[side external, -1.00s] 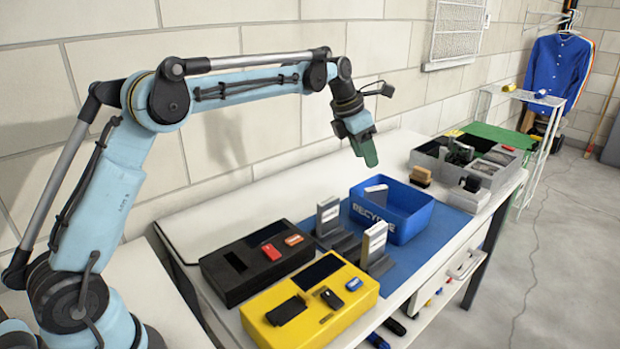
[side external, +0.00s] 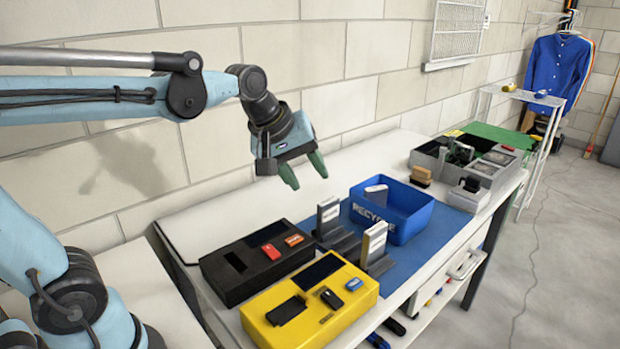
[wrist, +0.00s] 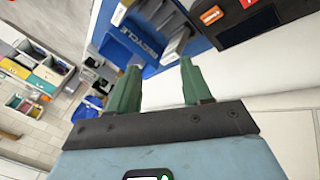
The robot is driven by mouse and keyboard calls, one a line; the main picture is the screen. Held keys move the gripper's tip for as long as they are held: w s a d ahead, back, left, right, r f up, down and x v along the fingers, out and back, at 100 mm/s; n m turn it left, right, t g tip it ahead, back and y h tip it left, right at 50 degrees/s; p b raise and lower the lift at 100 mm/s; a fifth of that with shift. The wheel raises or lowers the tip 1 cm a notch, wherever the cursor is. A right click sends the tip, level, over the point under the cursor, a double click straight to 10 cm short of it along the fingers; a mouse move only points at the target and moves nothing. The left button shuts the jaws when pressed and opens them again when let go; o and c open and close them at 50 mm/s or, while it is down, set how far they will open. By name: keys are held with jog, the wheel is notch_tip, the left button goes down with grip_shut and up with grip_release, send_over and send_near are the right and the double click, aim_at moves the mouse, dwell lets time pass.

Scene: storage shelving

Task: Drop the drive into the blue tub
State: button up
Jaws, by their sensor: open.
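The blue tub (side external: 405,226), lettered RECYCLE, stands on the blue mat and also shows in the wrist view (wrist: 116,50). A pale grey, drive-like block (side external: 376,192) leans inside it, its lower part hidden by the tub wall. Two similar upright blocks stand in dark holders: one left of the tub (side external: 328,216), one in front (side external: 374,242). I cannot tell which block the task means. My gripper (side external: 304,173) is open and empty, above the white bench to the left of the tub. Its green fingers (wrist: 160,78) are spread apart in the wrist view.
A black box (side external: 232,285) and a yellow box (side external: 345,308), with small items on top, stand at the bench's near end. A grey divided bin (side external: 435,172) stands beyond the tub. The block wall runs behind; white bench behind the black box is clear.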

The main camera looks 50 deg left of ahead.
jog(key=s+f+m+t, duration=0.1)
jog(key=s+f+m, duration=0.5)
jog(key=s+m, duration=0.3)
jog(key=shift+d+f+m, duration=0.25)
jog(key=shift+f+m, duration=0.05)
jog(key=shift+m, duration=0.4)
dwell(0.7)
